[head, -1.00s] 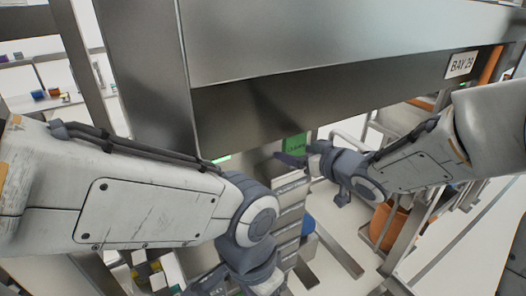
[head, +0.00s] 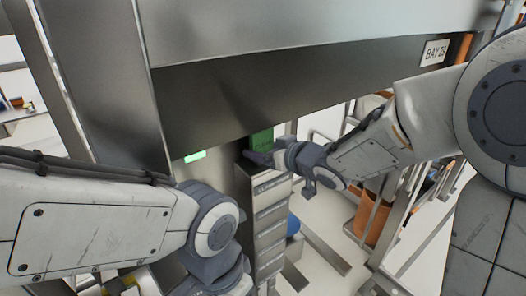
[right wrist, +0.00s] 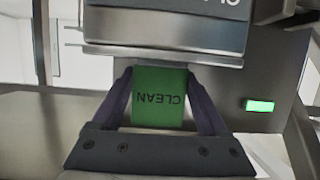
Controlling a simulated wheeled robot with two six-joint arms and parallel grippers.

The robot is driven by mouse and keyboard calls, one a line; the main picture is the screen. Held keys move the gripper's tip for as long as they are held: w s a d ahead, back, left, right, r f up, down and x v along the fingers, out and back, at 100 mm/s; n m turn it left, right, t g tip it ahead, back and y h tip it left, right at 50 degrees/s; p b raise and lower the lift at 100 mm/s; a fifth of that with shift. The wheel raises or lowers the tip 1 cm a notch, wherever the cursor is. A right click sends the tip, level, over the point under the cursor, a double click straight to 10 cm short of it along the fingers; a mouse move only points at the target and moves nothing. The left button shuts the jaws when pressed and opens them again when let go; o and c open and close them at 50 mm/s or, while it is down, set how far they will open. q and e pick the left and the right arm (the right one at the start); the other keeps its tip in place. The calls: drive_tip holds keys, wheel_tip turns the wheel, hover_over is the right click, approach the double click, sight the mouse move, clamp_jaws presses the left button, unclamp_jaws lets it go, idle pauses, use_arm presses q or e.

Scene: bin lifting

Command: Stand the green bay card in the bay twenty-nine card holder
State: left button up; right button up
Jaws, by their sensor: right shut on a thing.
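The green bay card (head: 262,140) stands upright between the fingertips of my right gripper (head: 262,159). In the right wrist view the card (right wrist: 158,97) reads CLEAN upside down. My right gripper (right wrist: 158,103) is shut on its side edges. The card's far edge is at the grey metal lip (right wrist: 160,58) of a labelled rack; whether it touches or enters is unclear. In the head view this stepped metal rack (head: 270,225) is just below the card. I cannot tell which part is the bay twenty-nine holder. My left gripper is out of view below the frame.
A BAY 29 sign (head: 435,52) is on the large metal beam above. A lit green indicator (head: 195,156) is on the metal panel left of the card. An orange bin (head: 372,218) stands to the right. My left forearm fills the lower left.

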drive_tip(key=o, duration=1.4)
drive_tip(key=shift+f, duration=0.1)
drive_tip(key=shift+o, duration=0.2)
drive_tip(key=v, duration=1.2)
drive_tip(key=s+f+m+g+h, duration=0.2)
drive_tip(key=s+f+g+h, duration=0.1)
drive_tip(key=s+f+h, duration=0.4)
drive_tip(key=s+f+n+g, duration=0.1)
drive_tip(key=s+f+g, duration=0.2)
drive_tip(key=s, duration=0.5)
drive_tip(key=s+a+f+n+g, duration=0.1)
drive_tip(key=s+f+g, duration=0.2)
drive_tip(key=s+g, duration=0.2)
drive_tip(key=s+p, duration=0.1)
drive_tip(key=s, duration=0.2)
drive_tip(key=shift+a, duration=0.35)
